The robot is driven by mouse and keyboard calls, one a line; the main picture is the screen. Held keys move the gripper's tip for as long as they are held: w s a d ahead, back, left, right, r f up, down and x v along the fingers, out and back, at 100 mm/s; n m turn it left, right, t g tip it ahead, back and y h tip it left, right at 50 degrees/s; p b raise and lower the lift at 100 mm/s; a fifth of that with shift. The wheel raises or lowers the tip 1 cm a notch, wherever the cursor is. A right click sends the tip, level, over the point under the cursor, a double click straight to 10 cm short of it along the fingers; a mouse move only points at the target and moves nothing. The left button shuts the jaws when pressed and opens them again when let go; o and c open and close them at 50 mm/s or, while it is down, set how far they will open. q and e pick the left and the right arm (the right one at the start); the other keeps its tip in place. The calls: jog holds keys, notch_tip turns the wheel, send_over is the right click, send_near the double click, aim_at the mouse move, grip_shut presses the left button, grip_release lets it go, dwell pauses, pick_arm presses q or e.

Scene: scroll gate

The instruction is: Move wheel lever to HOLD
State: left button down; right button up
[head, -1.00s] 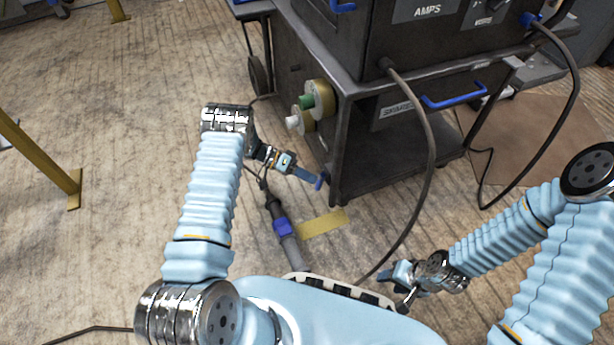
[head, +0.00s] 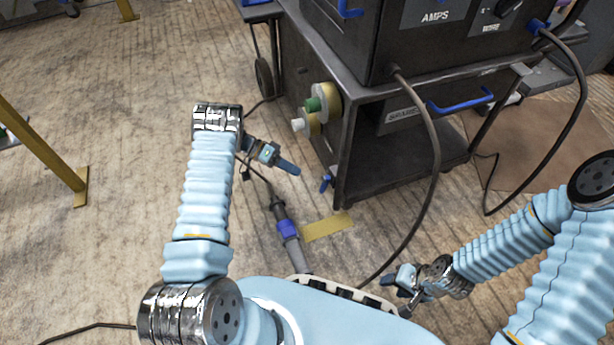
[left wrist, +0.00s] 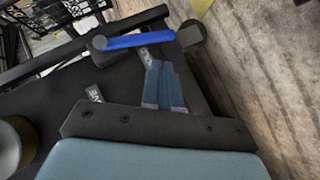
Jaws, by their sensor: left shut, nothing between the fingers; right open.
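The blue wheel lever (head: 325,184) sits low by the near leg of the dark cart (head: 345,150). In the left wrist view the lever (left wrist: 138,41) lies across the top, between a grey round end and a dark block. A small label (left wrist: 145,57) is beside it, partly hidden by my fingers; another label (left wrist: 95,93) is further left. Neither reads clearly. My left gripper (head: 292,168) is shut and empty, left of the lever with a gap; its fingers (left wrist: 162,72) point toward the lever. My right gripper (head: 392,280) is open and empty, away from the cart.
A thick cable (head: 434,150) hangs from the cart to the floor. A blue-banded connector (head: 287,228) and yellow tape (head: 327,227) lie on the floor. Floor to the left is open.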

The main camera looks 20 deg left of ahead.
pick_arm(q)
jog(key=v, duration=0.6)
jog(key=shift+a, duration=0.25)
jog(key=shift+w+d+r, duration=0.1)
jog(key=shift+r, duration=0.05)
jog(key=w+d+f+n+t+y, duration=0.2)
jog(key=w+d+n+t+y, duration=0.35)
jog(key=d+t, duration=0.4)
jog(key=s+d+f+n+g+y, duration=0.1)
jog(key=s+d+g, duration=0.2)
jog(key=s, duration=0.7)
jog(key=s+d+f+g+y, duration=0.1)
jog(key=s+d+f+g, duration=0.15)
jog(key=s, duration=0.65)
jog(key=s+d+f+n+g+y, duration=0.1)
jog(key=s+d+g+y, duration=0.2)
jog(key=s, duration=0.7)
notch_tip(320, 180, up, 13)
jog(key=s+d+h+p, duration=0.1)
jog(key=p, duration=1.2)
jog(key=shift+d+m, duration=0.2)
jog(key=shift+m, duration=0.15)
jog(key=shift+r+h, duration=0.1)
jog(key=shift+h, duration=0.15)
